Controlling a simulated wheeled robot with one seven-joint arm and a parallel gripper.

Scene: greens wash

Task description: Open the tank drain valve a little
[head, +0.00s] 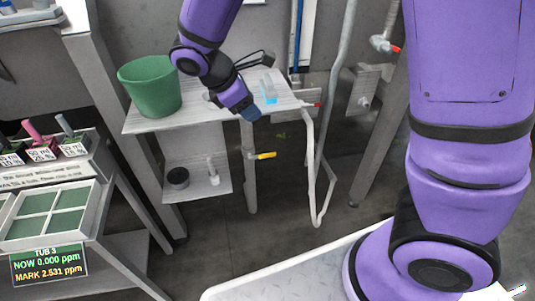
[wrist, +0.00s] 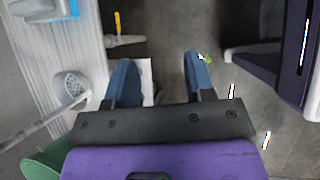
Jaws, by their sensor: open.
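A valve with a yellow lever handle (head: 263,156) sits on a pipe stub at the shelf stand's right leg, below the top shelf. The lever lies roughly level in the head view. The yellow lever also shows in the wrist view (wrist: 117,23), beyond my left fingertip. No label shows that it is the tank drain valve. My gripper (head: 250,113) hangs at the top shelf's front right edge, above the valve and apart from it. In the wrist view my blue fingers (wrist: 158,62) are spread, with nothing held between them.
A green bucket (head: 152,87) and a clear container with blue (head: 268,88) stand on the top shelf (head: 190,114). A pale hose (head: 312,180) hangs right of the yellow lever. Open floor lies below.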

